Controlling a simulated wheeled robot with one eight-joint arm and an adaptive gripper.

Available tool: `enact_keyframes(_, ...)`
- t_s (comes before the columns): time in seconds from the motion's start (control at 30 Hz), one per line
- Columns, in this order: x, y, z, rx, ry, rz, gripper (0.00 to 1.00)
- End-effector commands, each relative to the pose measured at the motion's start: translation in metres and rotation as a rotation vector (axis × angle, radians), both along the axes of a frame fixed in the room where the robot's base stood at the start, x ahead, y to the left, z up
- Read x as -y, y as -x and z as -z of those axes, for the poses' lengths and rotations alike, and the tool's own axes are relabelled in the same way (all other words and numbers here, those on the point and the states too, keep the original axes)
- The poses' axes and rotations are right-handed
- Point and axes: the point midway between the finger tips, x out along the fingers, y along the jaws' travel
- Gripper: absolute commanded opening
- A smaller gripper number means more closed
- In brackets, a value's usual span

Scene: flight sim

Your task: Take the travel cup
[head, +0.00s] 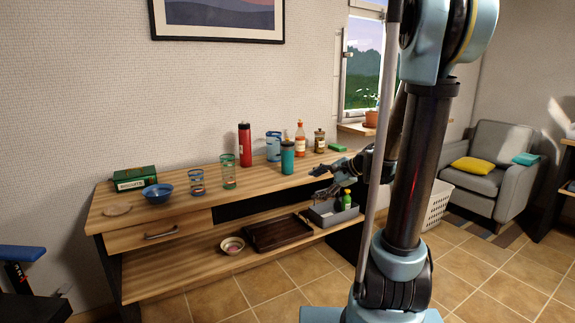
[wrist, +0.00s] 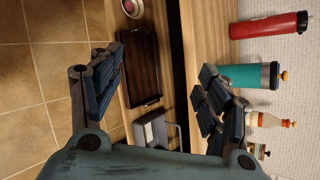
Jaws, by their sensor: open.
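The travel cup seems to be the teal cup (head: 287,159) with a dark top, standing upright near the front right of the wooden tabletop. It also shows sideways in the wrist view (wrist: 246,76), with a small yellow knob at its top end. My gripper (head: 319,182) is open and empty, to the right of the cup and lower, near the table's front edge. In the wrist view my gripper (wrist: 160,72) has its fingers wide apart; the cup lies beyond the right finger, not between the fingers.
A red bottle (head: 245,145), a blue-banded glass (head: 273,147), a sauce bottle (head: 300,137) and a jar (head: 320,141) stand around the cup. A green glass (head: 229,172) is further left. The lower shelf holds a dark tray (head: 278,233) and a grey bin (head: 333,217).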

Motion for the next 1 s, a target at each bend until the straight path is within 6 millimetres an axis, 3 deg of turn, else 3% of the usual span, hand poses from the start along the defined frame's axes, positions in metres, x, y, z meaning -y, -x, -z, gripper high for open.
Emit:
enact_keyframes(0.2, -0.006, -0.053, -0.005, -0.099, -0.245, 0.131, 0.7)
enact_keyframes(0.6, 0.001, -0.133, -0.001, -0.317, -0.705, 0.307, 0.7)
enact_keyframes(0.8, 0.009, -0.156, 0.005, -0.41, -0.879, 0.351, 0.7)
enact_keyframes(1.0, 0.013, -0.165, 0.008, -0.453, -0.955, 0.366, 0.7)
